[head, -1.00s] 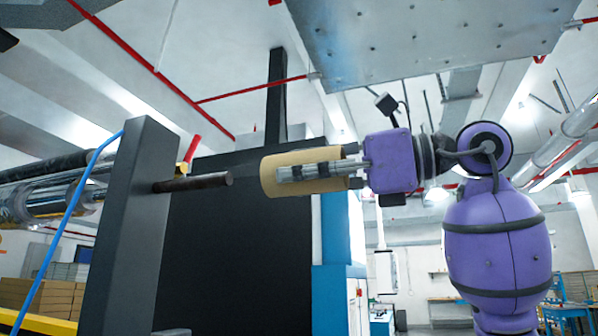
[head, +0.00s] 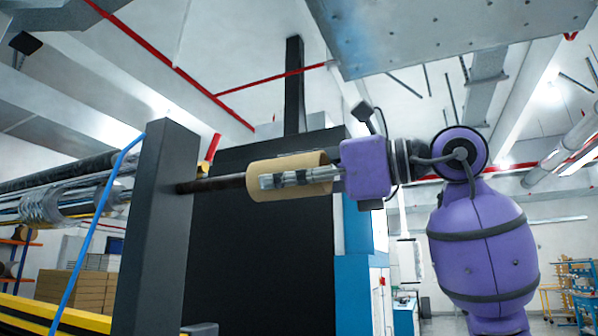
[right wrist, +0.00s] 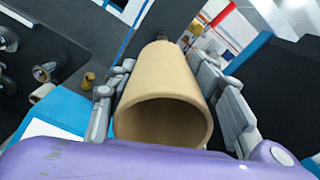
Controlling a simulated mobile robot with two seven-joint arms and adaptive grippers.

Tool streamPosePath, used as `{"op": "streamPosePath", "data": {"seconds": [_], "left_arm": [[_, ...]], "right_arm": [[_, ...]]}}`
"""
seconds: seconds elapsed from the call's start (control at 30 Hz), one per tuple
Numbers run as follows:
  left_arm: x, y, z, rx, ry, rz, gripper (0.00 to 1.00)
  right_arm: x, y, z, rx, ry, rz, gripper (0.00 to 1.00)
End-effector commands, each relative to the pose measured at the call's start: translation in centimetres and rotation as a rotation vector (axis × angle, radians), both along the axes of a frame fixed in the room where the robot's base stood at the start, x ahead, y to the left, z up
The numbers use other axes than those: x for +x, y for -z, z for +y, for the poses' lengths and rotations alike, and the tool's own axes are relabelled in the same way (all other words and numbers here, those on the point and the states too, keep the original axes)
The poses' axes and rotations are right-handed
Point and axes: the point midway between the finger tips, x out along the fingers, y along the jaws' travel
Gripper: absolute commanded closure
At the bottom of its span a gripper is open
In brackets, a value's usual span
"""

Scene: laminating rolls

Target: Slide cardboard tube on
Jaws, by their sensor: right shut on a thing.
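The tan cardboard tube (head: 285,163) lies nearly level in my right gripper (head: 265,181), whose fingers are shut along its sides. A dark rod (head: 212,184) sticks out to the right from a dark upright post (head: 157,235). The tube's left end meets the rod in the head view and hides its tip. I cannot tell how far the rod reaches inside. In the right wrist view the tube (right wrist: 163,75) sits between both fingers of the right gripper (right wrist: 160,62), its near end open. Its far end points toward a small dark shape. My left gripper is not in view.
A large black panel (head: 270,255) stands behind the rod and tube. A blue cable (head: 90,235) hangs left of the post. A grey perforated plate (head: 450,35) is overhead. Shiny rollers (head: 60,205) lie left of the post.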

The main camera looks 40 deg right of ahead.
Motion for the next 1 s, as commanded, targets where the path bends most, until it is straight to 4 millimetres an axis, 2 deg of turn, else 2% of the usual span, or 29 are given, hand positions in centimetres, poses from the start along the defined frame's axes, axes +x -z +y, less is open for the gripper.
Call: {"op": "streamPosePath", "data": {"seconds": [0.33, 1.0], "left_arm": [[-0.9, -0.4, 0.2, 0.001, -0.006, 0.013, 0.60], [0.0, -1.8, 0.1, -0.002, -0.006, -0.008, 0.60]], "right_arm": [[1.9, -0.1, 0.9, 0.001, -0.003, -0.002, 0.80], [5.6, -0.2, 2.4, 0.000, -0.001, 0.000, 0.80]]}}
